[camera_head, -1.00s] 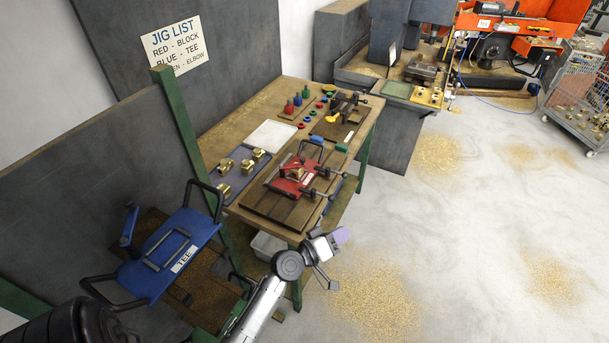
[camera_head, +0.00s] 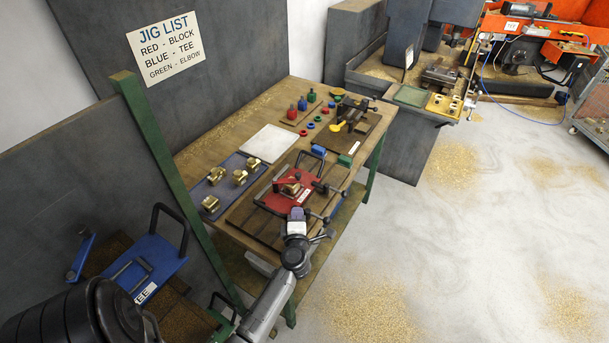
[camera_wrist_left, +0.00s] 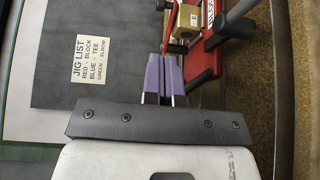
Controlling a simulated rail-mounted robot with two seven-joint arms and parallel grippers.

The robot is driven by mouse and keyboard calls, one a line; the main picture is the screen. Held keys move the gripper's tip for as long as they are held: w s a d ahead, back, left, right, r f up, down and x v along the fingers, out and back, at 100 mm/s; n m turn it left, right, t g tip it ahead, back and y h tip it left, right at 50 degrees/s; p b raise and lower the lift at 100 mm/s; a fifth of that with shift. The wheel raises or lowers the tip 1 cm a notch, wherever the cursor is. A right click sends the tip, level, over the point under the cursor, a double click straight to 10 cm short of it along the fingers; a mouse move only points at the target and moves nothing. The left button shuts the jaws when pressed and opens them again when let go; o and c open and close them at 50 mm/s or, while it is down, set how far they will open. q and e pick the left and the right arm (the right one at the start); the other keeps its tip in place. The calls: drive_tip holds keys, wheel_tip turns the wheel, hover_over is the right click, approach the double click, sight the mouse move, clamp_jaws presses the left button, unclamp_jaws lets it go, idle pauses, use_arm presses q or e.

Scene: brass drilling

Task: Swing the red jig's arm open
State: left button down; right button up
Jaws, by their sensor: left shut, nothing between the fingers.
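The red jig (camera_head: 309,196) sits on a dark board near the front of the wooden bench, with a black handle loop and black clamp knobs around it. A brass block (camera_wrist_left: 184,20) sits in it; the jig's red body also shows at the upper right of the left wrist view (camera_wrist_left: 205,62). I cannot clearly tell how far its arm is swung. My left gripper (camera_head: 297,213), with purple fingers, is shut and empty. It is at the jig's near edge in the head view; contact cannot be told. My right gripper is not in view.
A blue tray (camera_head: 218,172) with brass parts and a white pad (camera_head: 268,143) lie left of the jig. A dark fixture (camera_head: 352,118) stands behind it. A blue TEE jig (camera_head: 150,262) is at lower left. A green post (camera_head: 165,165) rises beside the bench.

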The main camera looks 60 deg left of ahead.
sight(298, 177)
use_arm(q)
drive_tip(key=shift+w+a, duration=0.1)
drive_tip(key=shift+w, duration=0.05)
drive_tip(key=b+x, duration=0.2)
drive_tip(key=x, duration=1.1)
drive_tip(key=shift+a, duration=0.1)
drive_tip(key=shift+w+a, duration=0.2)
drive_tip(key=shift+a, duration=0.1)
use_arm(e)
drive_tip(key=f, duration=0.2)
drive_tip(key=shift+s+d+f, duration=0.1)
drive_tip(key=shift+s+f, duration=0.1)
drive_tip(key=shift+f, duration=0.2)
use_arm(q)
drive_tip(key=shift+b, duration=0.35)
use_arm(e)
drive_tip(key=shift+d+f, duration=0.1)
